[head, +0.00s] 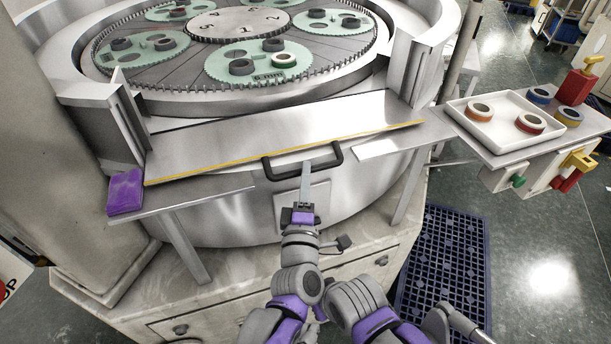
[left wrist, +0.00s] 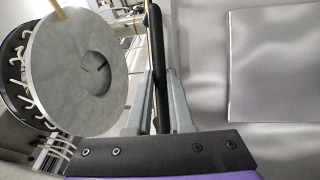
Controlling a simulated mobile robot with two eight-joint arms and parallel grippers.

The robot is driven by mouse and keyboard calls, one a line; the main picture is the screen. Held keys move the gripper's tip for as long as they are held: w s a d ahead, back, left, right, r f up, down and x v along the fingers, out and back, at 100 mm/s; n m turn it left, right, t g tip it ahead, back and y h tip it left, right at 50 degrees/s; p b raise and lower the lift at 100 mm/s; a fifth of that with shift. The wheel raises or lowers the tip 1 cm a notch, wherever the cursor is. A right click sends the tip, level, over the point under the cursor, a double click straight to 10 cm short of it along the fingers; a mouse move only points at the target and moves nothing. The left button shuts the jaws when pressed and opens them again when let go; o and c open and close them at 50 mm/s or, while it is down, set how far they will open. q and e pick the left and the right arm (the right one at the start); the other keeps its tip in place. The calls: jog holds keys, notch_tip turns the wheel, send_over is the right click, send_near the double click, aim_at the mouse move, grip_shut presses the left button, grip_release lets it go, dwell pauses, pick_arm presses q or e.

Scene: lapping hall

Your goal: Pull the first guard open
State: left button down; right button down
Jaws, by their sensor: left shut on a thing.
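The guard (head: 265,135) is a long bare metal panel with a yellow stripe along its near edge. It spans the front of the round lapping machine between two upright metal posts. Its black bar handle (head: 328,158) is on the near side, below the stripe. My left gripper (head: 307,170) is shut on the handle near its middle. In the left wrist view the black handle bar (left wrist: 155,40) passes between the two grey fingers of the left gripper (left wrist: 158,95). My right gripper is not in view.
Behind the guard is a toothed ring (head: 245,105) with green carriers and dark rings. A white tray (head: 475,130) with rings stands on a right-hand side table. A dark blue floor mat (head: 445,260) lies below.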

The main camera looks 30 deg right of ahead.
pick_arm(q)
jog(key=shift+r, duration=0.15)
notch_tip(320, 180, up, 4)
jog(key=p, duration=0.3)
jog(key=shift+w+r, duration=0.1)
jog(key=shift+r, duration=0.05)
jog(key=c, duration=1.1)
grip_release()
